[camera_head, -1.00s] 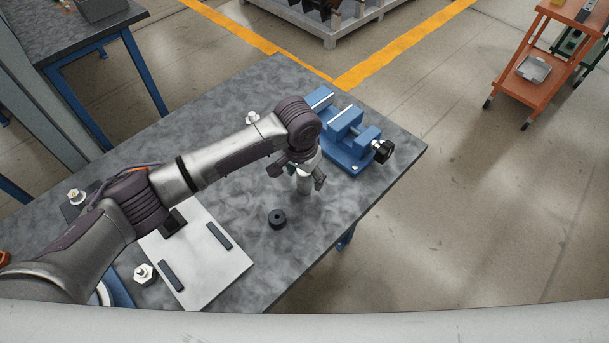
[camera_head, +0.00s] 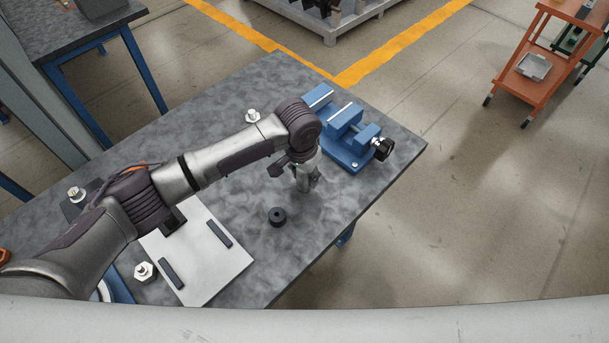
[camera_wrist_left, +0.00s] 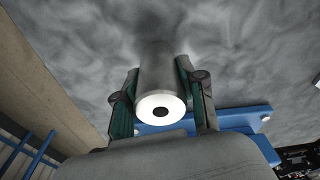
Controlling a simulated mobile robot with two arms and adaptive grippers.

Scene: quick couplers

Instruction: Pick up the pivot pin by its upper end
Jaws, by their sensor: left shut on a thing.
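The pivot pin (camera_head: 303,185) is a grey cylinder standing upright on the table, left of the blue vise. Its pale round end face with a dark centre hole shows in the left wrist view (camera_wrist_left: 161,108). My left gripper (camera_head: 306,172) points down over the pin and is shut on its upper end. In the left wrist view the green-padded fingers (camera_wrist_left: 160,92) press on both sides of the pin. The pin's lower end seems to be at the table top. The right gripper is not seen.
The blue vise (camera_head: 347,140) stands just right of the pin. A black ring (camera_head: 277,217) lies in front of it. A light plate with dark bars (camera_head: 207,262) lies to the left. Nuts with studs (camera_head: 145,272) stand around. The table's right edge is near.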

